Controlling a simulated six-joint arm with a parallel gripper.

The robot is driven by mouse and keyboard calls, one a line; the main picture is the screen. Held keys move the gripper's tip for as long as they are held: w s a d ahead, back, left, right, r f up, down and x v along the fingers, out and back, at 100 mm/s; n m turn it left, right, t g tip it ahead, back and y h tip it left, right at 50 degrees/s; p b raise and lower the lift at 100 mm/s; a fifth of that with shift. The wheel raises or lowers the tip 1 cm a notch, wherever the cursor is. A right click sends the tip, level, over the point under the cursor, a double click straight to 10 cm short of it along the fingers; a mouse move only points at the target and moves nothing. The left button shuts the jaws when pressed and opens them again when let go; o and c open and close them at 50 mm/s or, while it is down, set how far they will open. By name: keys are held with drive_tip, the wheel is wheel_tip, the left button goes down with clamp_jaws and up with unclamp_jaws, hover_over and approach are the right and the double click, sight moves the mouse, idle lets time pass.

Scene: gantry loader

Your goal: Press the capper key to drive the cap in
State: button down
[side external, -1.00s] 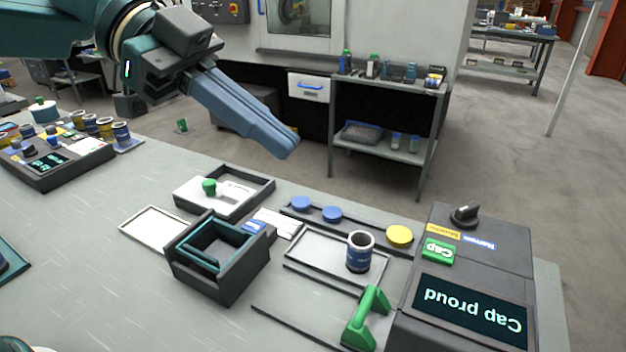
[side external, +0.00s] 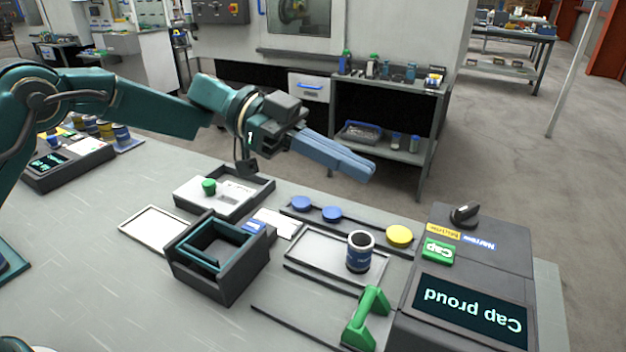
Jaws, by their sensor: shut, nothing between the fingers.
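The capper (side external: 478,268) is a dark grey box at the right end of the bench. Its green key (side external: 438,251), marked "Cap", sits on the top, and its screen (side external: 470,305) reads "Cap proud", upside down in this view. A dark knob (side external: 465,214) stands behind the key. A blue can (side external: 359,251) with a dark top stands upright on a framed plate (side external: 316,248) left of the capper. My gripper (side external: 372,172) is shut and empty, its blue fingers in the air above and left of the key, clear of everything.
Two blue caps (side external: 331,214) and a yellow cap (side external: 399,236) lie on a strip behind the can. A green handle (side external: 367,316) stands in front of it. A dark open box (side external: 218,262) and a tray with a green knob (side external: 209,186) are farther left.

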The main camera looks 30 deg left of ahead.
hover_over(439, 252)
drive_tip(key=f+v, duration=0.1)
drive_tip(key=v, duration=0.2)
wheel_tip(439, 252, down, 2)
drive_tip(key=shift+w+d+f, duration=0.1)
drive_tip(key=shift+f, duration=0.95)
drive_tip(key=shift+w+d+f, duration=0.1)
drive_tip(key=shift+f, duration=0.9)
